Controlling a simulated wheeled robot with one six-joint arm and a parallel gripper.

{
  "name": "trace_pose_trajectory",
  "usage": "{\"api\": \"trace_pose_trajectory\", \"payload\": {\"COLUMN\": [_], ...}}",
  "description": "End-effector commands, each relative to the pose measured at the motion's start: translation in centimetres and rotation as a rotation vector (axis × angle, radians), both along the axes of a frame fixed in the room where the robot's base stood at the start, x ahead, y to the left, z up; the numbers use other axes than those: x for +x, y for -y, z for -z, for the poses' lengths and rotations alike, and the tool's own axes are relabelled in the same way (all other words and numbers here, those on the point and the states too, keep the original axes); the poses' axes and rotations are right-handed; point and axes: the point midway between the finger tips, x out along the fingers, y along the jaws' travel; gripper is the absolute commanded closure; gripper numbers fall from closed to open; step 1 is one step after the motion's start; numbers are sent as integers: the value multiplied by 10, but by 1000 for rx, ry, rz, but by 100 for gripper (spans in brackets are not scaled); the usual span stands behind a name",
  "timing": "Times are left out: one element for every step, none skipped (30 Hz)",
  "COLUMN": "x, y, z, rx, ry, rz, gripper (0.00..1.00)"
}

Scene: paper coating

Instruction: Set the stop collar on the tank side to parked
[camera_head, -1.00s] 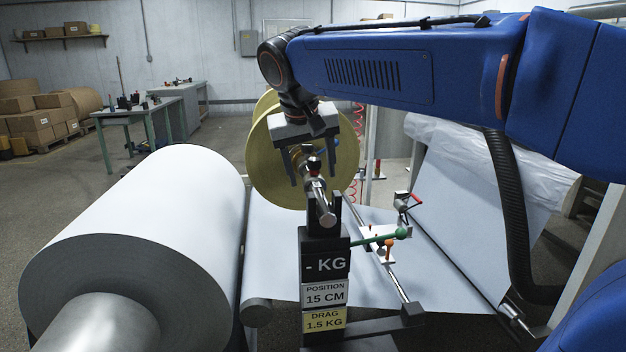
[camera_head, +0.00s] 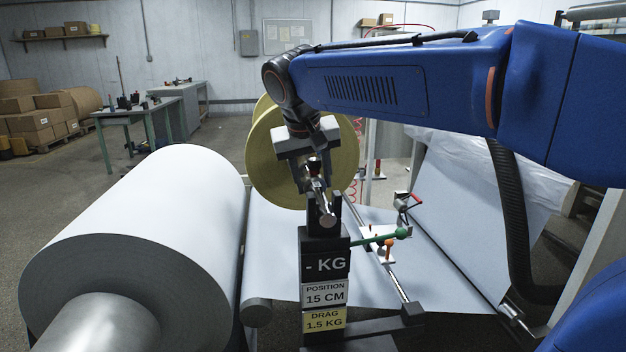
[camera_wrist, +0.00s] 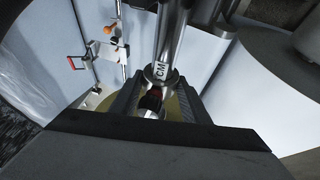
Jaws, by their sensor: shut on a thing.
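My gripper (camera_head: 313,172) hangs at the end of the blue arm, in front of the yellow roll. The knob also shows small in the head view (camera_head: 313,164). A ring with a "CM" label (camera_wrist: 161,71) is on the shaft beyond it. I cannot tell which of these is the tank-side stop collar.
A black post (camera_head: 325,240) reads "- KG", "15 CM" and "1.5 KG". A green lever (camera_head: 384,238) juts right beside it. A large white paper roll (camera_head: 150,215) fills the left; a yellow roll (camera_head: 262,160) stands behind my gripper. Pale sheet (camera_head: 275,250) spreads below the rail.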

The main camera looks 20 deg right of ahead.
Motion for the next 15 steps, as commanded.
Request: {"api": "trace_pose_trajectory", "payload": {"x": [-3, -6, -10, -14, -18, -24, -28, -32, -37, -40, -42, -44, -44, -45, -44], "y": [-1, -1, -2, -3, -4, -5, -5, -6, -7, -7, -7, -7, -7, -7, -7], "z": [0, 0, -1, -1, -1, -1, -1, -1, -1, 0, 0, 0, 0, 0, 0], "rx": [1, 1, 1, 0, 0, 0, 1, 1, 1, 0, 0, 0, 1, 1, 1], "ry": [0, 0, 0, 0, 0, 1, 1, 2, 0, 1, 1, 1, 1, 1, 1], "rz": [-1, -1, -1, -2, -2, -2, -3, -3, -4, -2, -2, -1, -1, -1, -1], "gripper": [98, 98, 98, 98, 98, 98, 98, 98, 98, 98, 98, 98, 98, 98, 98]}}
